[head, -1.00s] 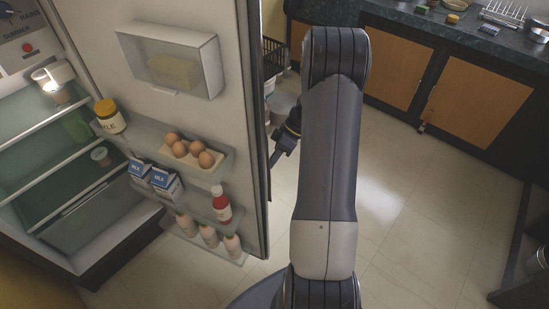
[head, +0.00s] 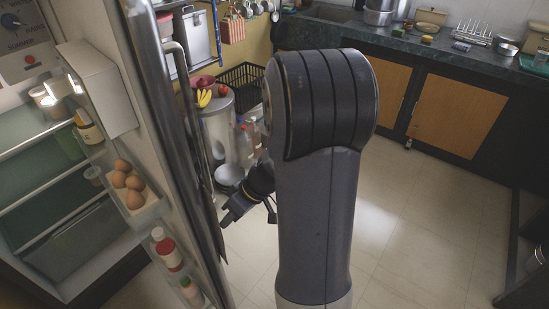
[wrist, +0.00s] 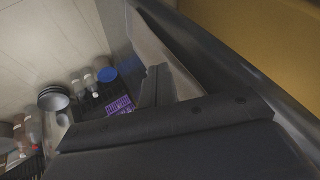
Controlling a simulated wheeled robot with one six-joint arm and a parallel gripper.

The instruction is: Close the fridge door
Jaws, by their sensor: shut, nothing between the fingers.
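The fridge (head: 60,215) stands open at the left of the head view, with its shelves showing. Its door (head: 148,100) is partly open and seen nearly edge-on, with a long dark handle (head: 187,110) on its outer face. The door's inner racks hold brown eggs (head: 128,182), a red-and-white bottle (head: 167,250) and a jar. My gripper (head: 224,222) is low beside the outer face of the door, shut and empty. It looks close to or against the door; contact cannot be told. In the wrist view, the dark fingers lie beside a grey surface.
Behind the door are a bin (head: 218,125) with fruit on top, a black basket (head: 240,85), bottles and a bowl (head: 229,175) on the floor. A counter (head: 430,40) with wooden cabinets runs along the back right. The tiled floor (head: 410,225) at right is clear.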

